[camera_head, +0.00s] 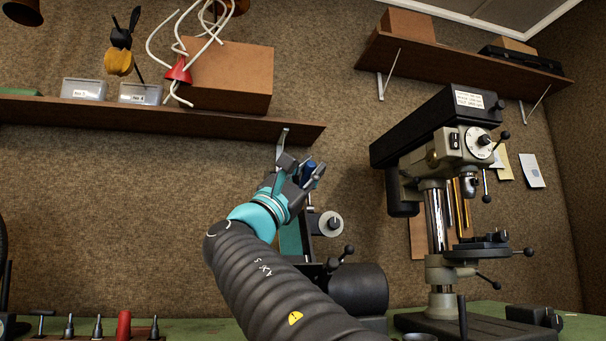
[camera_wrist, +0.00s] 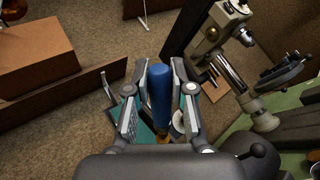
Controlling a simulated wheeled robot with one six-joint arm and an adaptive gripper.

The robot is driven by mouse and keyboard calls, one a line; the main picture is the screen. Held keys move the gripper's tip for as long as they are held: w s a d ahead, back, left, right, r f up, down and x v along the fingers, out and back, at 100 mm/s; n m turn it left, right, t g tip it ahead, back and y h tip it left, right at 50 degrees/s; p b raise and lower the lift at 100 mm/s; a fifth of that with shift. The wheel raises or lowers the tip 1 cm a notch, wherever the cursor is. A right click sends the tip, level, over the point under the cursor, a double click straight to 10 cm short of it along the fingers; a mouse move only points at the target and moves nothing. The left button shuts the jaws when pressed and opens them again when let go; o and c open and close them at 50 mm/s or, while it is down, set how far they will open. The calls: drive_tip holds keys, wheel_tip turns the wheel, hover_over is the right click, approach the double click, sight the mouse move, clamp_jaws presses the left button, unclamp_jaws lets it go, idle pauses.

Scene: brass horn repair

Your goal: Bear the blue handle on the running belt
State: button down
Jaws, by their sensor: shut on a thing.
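The blue handle (camera_wrist: 160,95) is between the two fingers of my gripper (camera_wrist: 165,72) in the wrist view, its long side pointing away from the palm. A small orange-brown part shows at its near end. In the head view only a short dark blue piece of the handle (camera_head: 309,170) shows between the fingers of my gripper (camera_head: 300,160), which is shut on it, raised above the bench. A teal belt (camera_head: 290,240) on a machine with a pale round wheel is partly hidden behind my arm. I cannot tell whether the handle touches the belt or whether it runs.
A drill press (camera_head: 440,190) stands to the right on the green bench (camera_head: 180,328). A wooden shelf (camera_head: 200,122) with a brown box (camera_head: 228,75) is close to the gripper at upper left. Several tools stand in a rack (camera_head: 95,333) at lower left.

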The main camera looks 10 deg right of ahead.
drive_tip(key=shift+w+a+f, duration=0.1)
drive_tip(key=shift+a+f, duration=0.05)
drive_tip(key=shift+a, duration=0.25)
drive_tip(key=shift+w+f, duration=0.5)
drive_tip(key=shift+w, duration=0.3)
drive_tip(key=shift+w+f, duration=0.45)
drive_tip(key=shift+w, duration=0.35)
drive_tip(key=shift+w+f, duration=0.5)
drive_tip(key=shift+w, duration=0.3)
drive_tip(key=shift+w+f, duration=0.6)
drive_tip(key=shift+w, duration=0.35)
idle(1.3)
drive_tip(key=shift+s+p, duration=0.1)
drive_tip(key=shift+p, duration=0.2)
idle(0.3)
drive_tip(key=shift+s+r, duration=0.6)
drive_tip(key=shift+s, duration=0.4)
drive_tip(key=shift+s+r, duration=0.65)
drive_tip(key=shift+s, duration=0.3)
drive_tip(key=shift+s+r, duration=0.6)
drive_tip(key=shift+s, duration=0.4)
